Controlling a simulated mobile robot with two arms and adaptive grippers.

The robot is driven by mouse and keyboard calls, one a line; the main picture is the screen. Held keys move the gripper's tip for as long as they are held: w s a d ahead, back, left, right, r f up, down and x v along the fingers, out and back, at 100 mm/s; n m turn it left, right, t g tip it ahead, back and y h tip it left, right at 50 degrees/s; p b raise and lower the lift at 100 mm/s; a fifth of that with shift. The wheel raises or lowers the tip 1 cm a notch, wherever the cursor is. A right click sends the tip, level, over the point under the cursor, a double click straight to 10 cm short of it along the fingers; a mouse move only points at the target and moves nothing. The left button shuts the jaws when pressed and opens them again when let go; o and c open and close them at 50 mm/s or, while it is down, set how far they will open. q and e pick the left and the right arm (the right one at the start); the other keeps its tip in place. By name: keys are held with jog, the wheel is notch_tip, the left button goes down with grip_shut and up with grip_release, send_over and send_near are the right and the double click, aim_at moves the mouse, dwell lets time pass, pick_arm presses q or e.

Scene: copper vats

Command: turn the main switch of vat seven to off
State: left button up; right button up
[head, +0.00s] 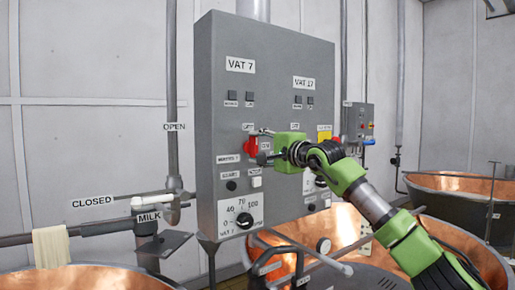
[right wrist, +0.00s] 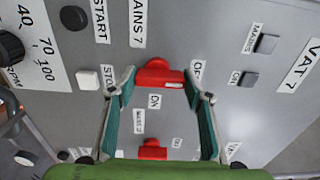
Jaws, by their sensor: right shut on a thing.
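The panel marked VAT 7 (head: 240,65) and VAT 17 stands upright ahead. The red main switch of vat seven (head: 249,147) shows partly behind my right gripper (head: 264,146) in the head view. In the right wrist view the same red switch (right wrist: 158,73) sits between the two fingertips, and my right gripper (right wrist: 160,88) is shut on it. An ON label (right wrist: 154,101) and an OFF label (right wrist: 197,71) are beside the switch. I cannot tell for sure which label the handle points at. My left gripper is not in view.
A second red switch (right wrist: 152,152) is on the vat 17 side. A start button (right wrist: 74,17), a stop button (right wrist: 88,80) and a dial (head: 244,221) are close by. Copper vats (head: 85,278) stand below. A milk pipe (head: 144,227) is at left.

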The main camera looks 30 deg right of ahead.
jog(key=o, duration=1.1)
jog(key=shift+a, duration=0.1)
jog(key=s, duration=0.4)
jog(key=s+d, duration=0.1)
jog(key=s, duration=0.7)
jog(key=shift+d, duration=0.35)
jog(key=shift+w, duration=0.1)
